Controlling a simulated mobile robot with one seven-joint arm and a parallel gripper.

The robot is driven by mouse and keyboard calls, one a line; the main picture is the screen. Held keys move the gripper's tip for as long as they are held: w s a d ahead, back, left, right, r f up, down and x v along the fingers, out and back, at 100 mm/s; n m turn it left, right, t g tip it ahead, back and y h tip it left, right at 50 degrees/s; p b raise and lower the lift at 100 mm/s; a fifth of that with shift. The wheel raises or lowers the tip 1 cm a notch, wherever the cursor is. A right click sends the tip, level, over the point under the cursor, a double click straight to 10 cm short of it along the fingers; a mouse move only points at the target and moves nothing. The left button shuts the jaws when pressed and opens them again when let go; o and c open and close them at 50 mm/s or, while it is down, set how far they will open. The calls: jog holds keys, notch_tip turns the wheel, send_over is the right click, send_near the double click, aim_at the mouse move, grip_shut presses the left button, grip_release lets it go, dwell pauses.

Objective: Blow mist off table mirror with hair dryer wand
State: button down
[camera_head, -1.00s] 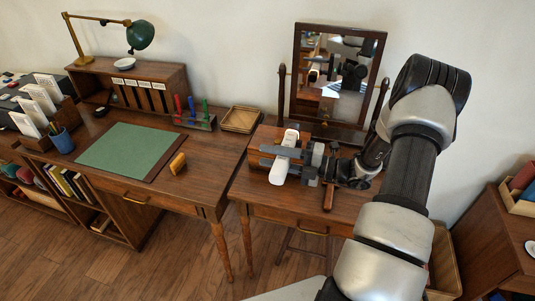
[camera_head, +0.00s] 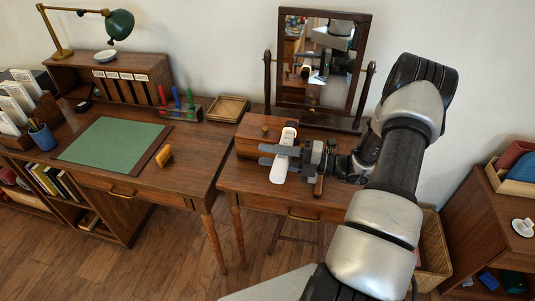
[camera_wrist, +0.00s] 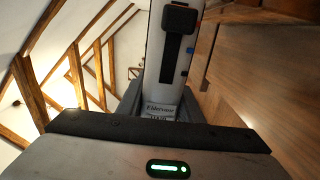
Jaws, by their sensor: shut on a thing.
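The table mirror (camera_head: 319,62) stands upright in its dark wooden frame at the back of the small table. Its glass reflects my arm and part of the room; I cannot make out mist on it. My gripper (camera_head: 281,162) is shut on the white hair dryer wand (camera_head: 287,140), in front of the mirror and a little left of its middle. In the wrist view the wand (camera_wrist: 170,60) runs away from the fingers, with a black part, a blue button and a printed label showing. The wand's far end is out of that view.
A small wooden box (camera_head: 259,127) sits on the table behind the wand. A dark-handled tool (camera_head: 319,185) lies near my gripper.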

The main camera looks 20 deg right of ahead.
aim_at(287, 158)
jog(key=shift+s+d+r, duration=0.1)
jog(key=shift+p+v, duration=0.3)
jog(key=shift+v, duration=2)
jog(key=shift+p+x, duration=0.9)
jog(key=shift+x, duration=4.1)
jog(key=s+d+r+p, duration=0.2)
jog(key=d+r+p, duration=0.2)
jog(key=r+p, duration=0.1)
jog(key=shift+s+r, duration=0.4)
jog(key=shift+r, duration=0.1)
jog(key=shift+s, duration=0.1)
jog(key=shift+s+a+p, duration=0.65)
jog(key=shift+s, duration=0.35)
jog(key=shift+s+a+p, duration=0.6)
jog(key=shift+s+a, duration=0.05)
jog(key=shift+s, duration=0.35)
jog(key=shift+r, duration=0.1)
